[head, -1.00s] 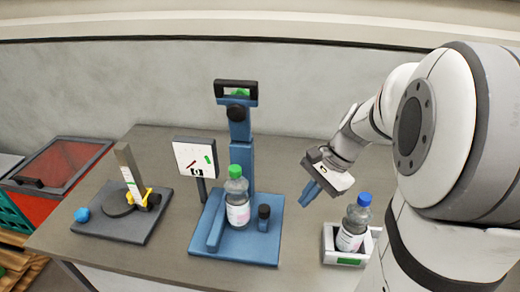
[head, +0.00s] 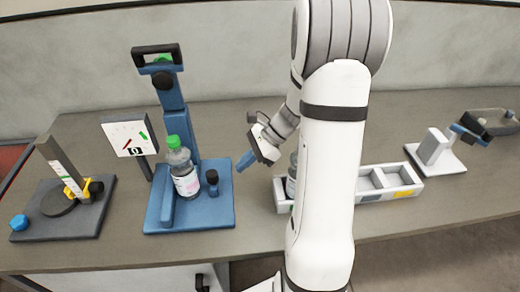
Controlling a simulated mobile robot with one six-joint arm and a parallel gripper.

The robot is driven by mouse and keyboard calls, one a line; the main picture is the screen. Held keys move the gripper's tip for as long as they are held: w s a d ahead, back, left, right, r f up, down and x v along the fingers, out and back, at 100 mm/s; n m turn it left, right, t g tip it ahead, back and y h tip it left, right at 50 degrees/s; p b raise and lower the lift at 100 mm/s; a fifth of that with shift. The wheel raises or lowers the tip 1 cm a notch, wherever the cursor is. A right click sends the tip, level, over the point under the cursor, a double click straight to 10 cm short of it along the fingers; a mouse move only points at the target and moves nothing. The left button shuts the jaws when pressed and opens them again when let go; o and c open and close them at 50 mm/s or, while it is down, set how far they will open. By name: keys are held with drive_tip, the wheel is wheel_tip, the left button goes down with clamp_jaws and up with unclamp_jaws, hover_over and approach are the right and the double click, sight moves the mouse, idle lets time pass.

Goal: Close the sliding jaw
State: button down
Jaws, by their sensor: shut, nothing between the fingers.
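The blue stand (head: 221,215) sits on the table at the left, with a blue column at its back. A bottle with a green cap (head: 183,170) stands upright on its base. A blue bar (head: 168,207) lies to the left of the bottle. A small dark block with a round black top (head: 212,181), which looks like the sliding jaw, stands just right of the bottle; I cannot tell whether it touches it. My gripper (head: 243,162) has blue fingers, shut and empty, in the air up and right of the block, apart from it.
A white panel (head: 118,134) with coloured marks stands left of the column. A grey plate (head: 75,222) with an upright post lies at far left. A white compartment tray (head: 410,184) is right, partly behind my arm, which mostly hides a bottle (head: 291,187). A white-based device (head: 433,147) stands at far right.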

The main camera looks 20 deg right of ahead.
sight(213, 182)
drive_tip(key=shift+w+a+f+p, duration=0.15)
drive_tip(key=shift+a+p, duration=0.05)
drive_tip(key=shift+a, duration=0.95)
drive_tip(key=shift+w+a+f+p, duration=0.1)
drive_tip(key=shift+a+f+p, duration=0.05)
drive_tip(key=shift+a, duration=1)
drive_tip(key=shift+w, duration=0.1)
